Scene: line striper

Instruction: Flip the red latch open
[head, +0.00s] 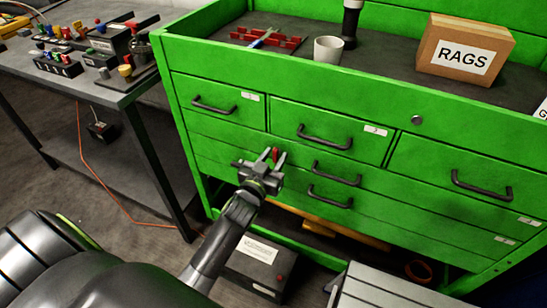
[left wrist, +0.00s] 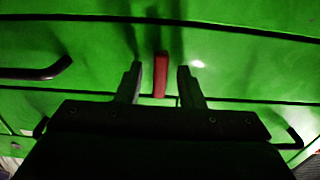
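The red latch (head: 275,155) is a small upright red bar on the front of the green tool cabinet (head: 300,85). In the left wrist view the red latch (left wrist: 160,75) stands between the two fingers, with a gap on each side. My left gripper (head: 273,158) is open in front of the drawers, its fingertips to either side of the latch. The left wrist view shows both fingers of my left gripper (left wrist: 160,82) spread apart. I cannot tell how far the fingertips are from the drawer face. My right gripper is not in view.
Drawer handles stick out nearby, one at upper left (head: 214,105) and one at centre (head: 325,137). A black box (head: 258,268) sits on the floor below. A workbench (head: 70,80) stands at left. A RAGS box (head: 465,50) and a white cup (head: 328,49) stand on top.

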